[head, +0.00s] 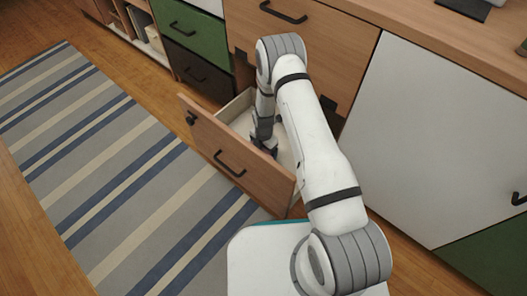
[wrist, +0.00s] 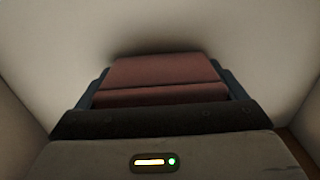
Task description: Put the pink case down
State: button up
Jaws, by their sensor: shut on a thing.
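The pink case (wrist: 160,75) shows in the wrist view as a reddish-pink block with a seam across it. My gripper (wrist: 165,95) is shut on it, with a dark finger along each side. Pale walls surround it, and a dark shadow lies on the pale surface just beyond the case. I cannot tell whether the case touches that surface. In the head view my gripper (head: 264,140) reaches down inside an open wooden drawer (head: 215,140). The case is hidden there by the drawer front and my arm.
The drawer belongs to a long cabinet with a wooden top (head: 430,35), white door (head: 430,130) and green drawer front (head: 192,30). A striped rug (head: 130,180) lies on the wooden floor to the left. Open shelves (head: 135,30) stand at the upper left.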

jog(key=shift+f, duration=0.35)
jog(key=o, duration=0.7)
jog(key=shift+o, duration=0.2)
jog(key=shift+r, duration=0.1)
notch_tip(320, 180, up, 12)
jog(key=p, duration=0.5)
